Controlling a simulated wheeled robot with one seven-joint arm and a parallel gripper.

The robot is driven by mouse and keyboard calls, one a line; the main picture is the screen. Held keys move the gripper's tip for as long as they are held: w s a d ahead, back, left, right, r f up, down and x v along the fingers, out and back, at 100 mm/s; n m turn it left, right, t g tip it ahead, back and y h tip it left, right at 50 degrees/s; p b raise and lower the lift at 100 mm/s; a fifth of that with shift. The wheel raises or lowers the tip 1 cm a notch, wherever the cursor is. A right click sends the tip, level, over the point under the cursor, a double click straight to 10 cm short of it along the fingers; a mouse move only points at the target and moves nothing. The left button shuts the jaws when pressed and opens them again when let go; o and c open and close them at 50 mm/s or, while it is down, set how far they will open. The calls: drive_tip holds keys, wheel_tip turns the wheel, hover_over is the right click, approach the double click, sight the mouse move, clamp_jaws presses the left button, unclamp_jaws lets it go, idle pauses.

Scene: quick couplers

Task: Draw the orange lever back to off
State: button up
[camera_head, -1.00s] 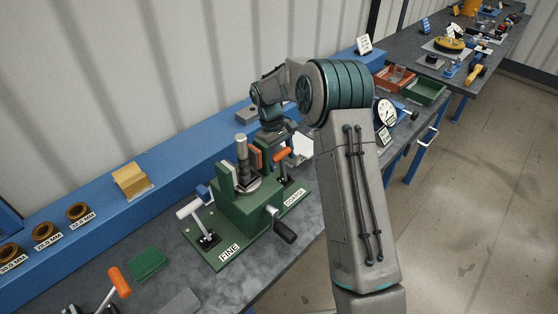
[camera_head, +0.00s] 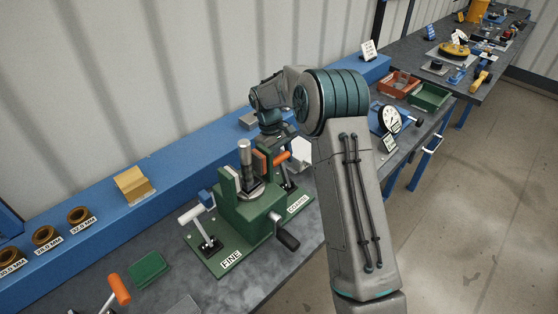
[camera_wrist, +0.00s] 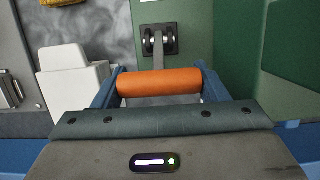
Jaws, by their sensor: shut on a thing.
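The orange lever handle (camera_head: 282,157) is on the COARSE side of a green fixture (camera_head: 252,212). In the wrist view the orange handle (camera_wrist: 160,82) lies crosswise between the two blue fingers of my gripper (camera_wrist: 160,72). The gripper is shut on it. The lever's metal pivot (camera_wrist: 157,40) shows beyond the handle on the green base. In the head view my wrist hangs above the lever and hides part of it. A grey metal cylinder (camera_head: 246,160) stands upright in the fixture.
A white-handled lever (camera_head: 195,214) stands on the FINE side. A black crank handle (camera_head: 288,240) sticks out in front. Another orange-handled lever (camera_head: 119,289) is at the lower left. A dial gauge (camera_head: 390,118) and red (camera_head: 399,84) and green trays (camera_head: 431,96) stand to the right.

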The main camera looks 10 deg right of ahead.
drive_tip(key=shift+a+f, duration=0.1)
idle(0.6)
drive_tip(key=o, duration=1.4)
drive_tip(key=shift+w+r, duration=0.2)
drive_tip(key=shift+r, duration=0.25)
drive_tip(key=b+v, duration=0.1)
drive_tip(key=v, duration=1.2)
drive_tip(key=shift+s+a, duration=0.1)
drive_tip(key=shift+a, duration=0.1)
drive_tip(key=shift+f, duration=0.1)
